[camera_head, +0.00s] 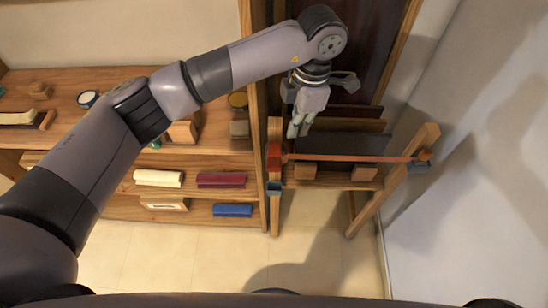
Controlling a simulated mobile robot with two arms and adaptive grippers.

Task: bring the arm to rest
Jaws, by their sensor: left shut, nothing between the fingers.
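My left arm (168,95) comes in from the left, bends upward and reaches over the shelves to the upper middle. My left gripper (298,129) points down, with its fingertips together and nothing between them. It is above or in front of the wooden rack (272,205), over the left end of the red bar (345,158). I cannot tell the exact gap between the fingertips and the bar. My right gripper is not in view. I cannot make out any piano keys.
A wooden shelf unit (115,212) at left holds a cream roll (158,178), a dark red roll (221,180) and a blue one (232,210). A dark panel (375,45) stands behind the rack. A white wall (470,200) bounds the right. The tiled floor (165,265) in front is clear.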

